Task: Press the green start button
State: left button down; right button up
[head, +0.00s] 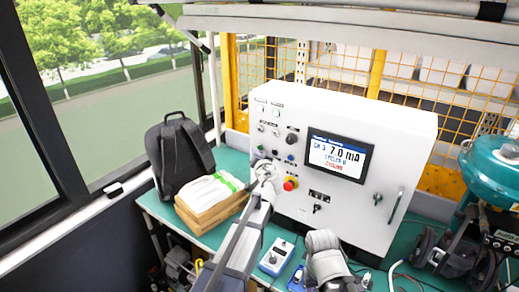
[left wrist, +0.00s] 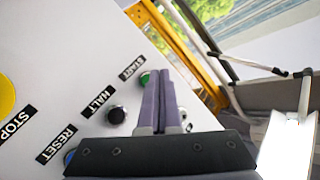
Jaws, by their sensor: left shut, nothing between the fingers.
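The green start button (left wrist: 145,78) shows in the left wrist view beside its START label (left wrist: 132,67). It sits on the white face of the control cabinet (head: 345,115). My left gripper (head: 262,168) is in front of the cabinet's left part in the head view. In the left wrist view my left gripper (left wrist: 163,75) is shut and empty, its fingertips just right of the green button. The finger partly covers the button's edge. I cannot tell whether they touch.
A black HALT button (left wrist: 117,115) and the yellow STOP surround (left wrist: 6,96) are near the fingers. The cabinet has a display (head: 338,155) and a red knob (head: 289,185). A backpack (head: 180,150) and a box with white contents (head: 210,205) stand left on the green bench.

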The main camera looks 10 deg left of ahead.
pick_arm(q)
jog(key=shift+s, duration=0.1)
jog(key=s, duration=0.1)
jog(key=s+a, duration=0.1)
jog(key=s, duration=0.2)
jog(key=shift+s+a, duration=0.3)
jog(key=shift+a, duration=0.05)
dwell(0.4)
jog(key=s+d+f+g+h, duration=0.2)
jog(key=s+d+f+g, duration=0.3)
jog(key=s, duration=0.6)
jog(key=s+d+f+m+g+h+b, duration=0.1)
jog(key=s+d+f+g+h, duration=0.1)
jog(key=s+d+f+g, duration=0.3)
jog(key=s+d+f+g+h, duration=0.1)
jog(key=s+d+f+g, duration=0.4)
jog(key=s+f, duration=0.5)
jog(key=s+d, duration=0.1)
jog(key=s, duration=0.7)
jog(key=shift+d+f+h+b, duration=0.2)
jog(key=shift+h+b, duration=0.1)
jog(key=shift+h, duration=0.1)
